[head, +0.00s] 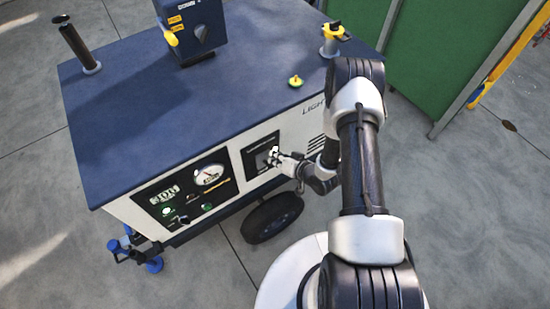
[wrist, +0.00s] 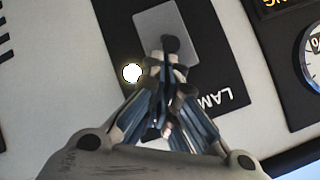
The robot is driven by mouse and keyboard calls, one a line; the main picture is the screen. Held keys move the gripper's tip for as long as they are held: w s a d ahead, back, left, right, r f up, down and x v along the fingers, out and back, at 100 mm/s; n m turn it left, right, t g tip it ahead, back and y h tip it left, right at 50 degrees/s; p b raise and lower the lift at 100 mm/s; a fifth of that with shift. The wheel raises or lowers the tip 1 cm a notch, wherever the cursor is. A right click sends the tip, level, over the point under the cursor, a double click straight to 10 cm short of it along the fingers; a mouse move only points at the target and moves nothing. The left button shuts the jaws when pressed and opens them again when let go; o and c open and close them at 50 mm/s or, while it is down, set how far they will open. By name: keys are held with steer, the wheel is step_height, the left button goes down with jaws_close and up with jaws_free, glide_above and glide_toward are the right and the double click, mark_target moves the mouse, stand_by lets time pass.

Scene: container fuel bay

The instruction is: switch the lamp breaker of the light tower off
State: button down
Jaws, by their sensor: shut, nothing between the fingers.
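The light tower (head: 190,90) is a trailer unit with a dark blue top and white side. Its lamp breaker panel (head: 258,146) is a black plate on that side, right of the gauge panel. In the wrist view the black plate (wrist: 207,72) carries a partly hidden label beginning "LAM", upside down, and a grey rectangle (wrist: 190,22). A dark rounded tip, perhaps the breaker lever (wrist: 171,43), shows just beyond my fingertips; its position cannot be told. My gripper (head: 274,157) is shut and empty in front of the plate, its fingers (wrist: 166,68) over it. Contact cannot be told.
A bright white disc (wrist: 132,73) shows beside the fingers. The gauge panel (head: 185,192) has a dial and a lit green light. A wheel (head: 272,217) is below. A green panel (head: 440,50) stands behind at right.

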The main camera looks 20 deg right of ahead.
steer(key=shift+s+f+t+y+b, duration=0.3)
steer(key=shift+f+t+b, duration=0.1)
steer(key=shift+b, duration=0.3)
steer(key=shift+s+d+f+t+b, duration=0.15)
steer(key=shift+t+b, duration=0.15)
steer(key=shift+b, duration=0.15)
steer(key=shift+s+d+f+b, duration=0.15)
steer(key=shift+s+f+b, duration=0.4)
steer(key=shift+f+b, duration=0.3)
steer(key=shift+r, duration=0.25)
steer(key=shift+r+p, duration=0.55)
steer(key=shift+r, duration=0.1)
steer(key=shift+f, duration=0.1)
